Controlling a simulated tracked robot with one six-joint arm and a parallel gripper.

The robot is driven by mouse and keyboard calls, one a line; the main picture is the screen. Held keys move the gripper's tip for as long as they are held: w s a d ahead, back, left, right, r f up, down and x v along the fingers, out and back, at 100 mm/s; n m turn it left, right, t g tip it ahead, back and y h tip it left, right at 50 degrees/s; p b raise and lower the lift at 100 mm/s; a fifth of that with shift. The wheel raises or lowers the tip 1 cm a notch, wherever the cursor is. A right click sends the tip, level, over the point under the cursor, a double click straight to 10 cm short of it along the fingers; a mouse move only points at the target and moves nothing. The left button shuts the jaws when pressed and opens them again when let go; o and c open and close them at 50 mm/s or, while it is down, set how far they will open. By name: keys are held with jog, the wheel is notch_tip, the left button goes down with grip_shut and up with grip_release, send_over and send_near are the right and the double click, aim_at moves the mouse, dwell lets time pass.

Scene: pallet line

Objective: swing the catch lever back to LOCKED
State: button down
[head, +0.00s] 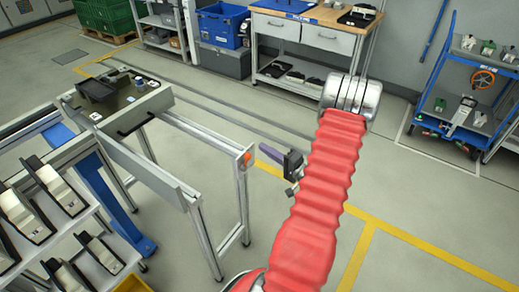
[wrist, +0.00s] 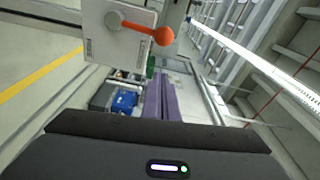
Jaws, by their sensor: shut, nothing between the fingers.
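The catch lever (wrist: 138,29) shows in the wrist view as an orange arm with a round knob, reaching right and slightly down from a grey pivot on a pale plate (wrist: 118,45). The plate's lettering is too small to read. In the head view the lever's orange part (head: 246,158) is at the near end of the conveyor frame. My gripper (head: 262,148) has purple fingers, which point toward that end from the right. In the wrist view my gripper (wrist: 160,78) is shut and empty, its fingertips below the knob and apart from it in the picture.
The conveyor frame (head: 200,140) runs back to a station with a dark tray (head: 97,90). A rack with several black-and-white parts (head: 55,188) stands at left. A workbench (head: 310,35) and a blue cart (head: 465,90) stand behind. Floor right of the frame is open.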

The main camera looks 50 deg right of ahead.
jog(key=s, duration=0.7)
jog(key=shift+a, duration=0.25)
jog(key=shift+f, duration=0.1)
dwell(0.4)
